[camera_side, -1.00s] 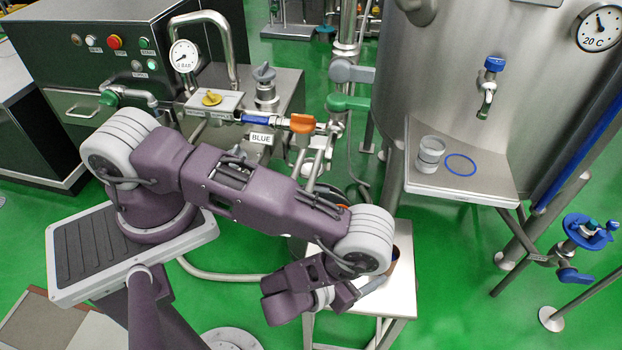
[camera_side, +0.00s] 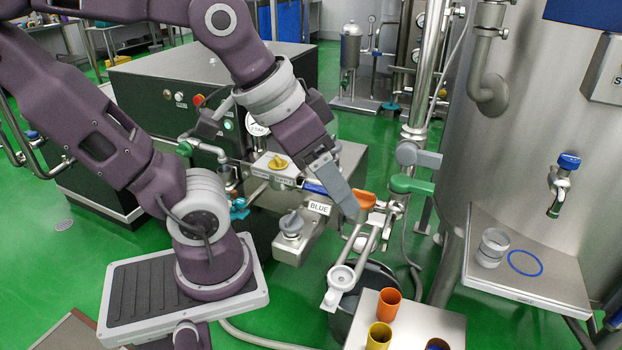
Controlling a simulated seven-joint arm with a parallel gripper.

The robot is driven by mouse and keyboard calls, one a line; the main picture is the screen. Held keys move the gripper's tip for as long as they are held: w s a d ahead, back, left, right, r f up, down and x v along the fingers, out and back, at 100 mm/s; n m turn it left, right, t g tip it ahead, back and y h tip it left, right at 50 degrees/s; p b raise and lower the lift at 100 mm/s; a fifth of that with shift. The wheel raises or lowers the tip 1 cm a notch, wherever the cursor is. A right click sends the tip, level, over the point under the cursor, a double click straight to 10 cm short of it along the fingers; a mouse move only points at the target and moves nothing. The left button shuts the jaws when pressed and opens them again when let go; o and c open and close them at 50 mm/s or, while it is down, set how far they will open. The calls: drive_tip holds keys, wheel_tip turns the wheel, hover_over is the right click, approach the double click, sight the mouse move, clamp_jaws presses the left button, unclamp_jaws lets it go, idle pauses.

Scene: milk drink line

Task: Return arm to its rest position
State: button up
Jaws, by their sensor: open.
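My gripper (camera_side: 345,205) hangs from my raised, bent arm near the middle of the view. It points down and to the right, in front of the pipework with the orange valve handle (camera_side: 364,199). One flat grey finger shows clearly; the other is mostly hidden behind it. The jaws are open and I see nothing held in them. Whether the finger touches the pipework behind it, I cannot tell.
A small white table (camera_side: 440,322) at the bottom holds an orange cup (camera_side: 388,305) and a yellow cup (camera_side: 378,336). A clear container (camera_side: 491,248) stands beside a blue ring (camera_side: 525,262) on the tank's shelf (camera_side: 540,287).

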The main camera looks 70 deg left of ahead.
drive_tip(key=s, duration=0.1)
drive_tip(key=s+a, duration=0.1)
drive_tip(key=s, duration=0.1)
drive_tip(key=shift+a+f+y, duration=0.1)
drive_tip(key=shift+f+y, duration=0.05)
drive_tip(key=shift+y, duration=0.15)
idle(0.8)
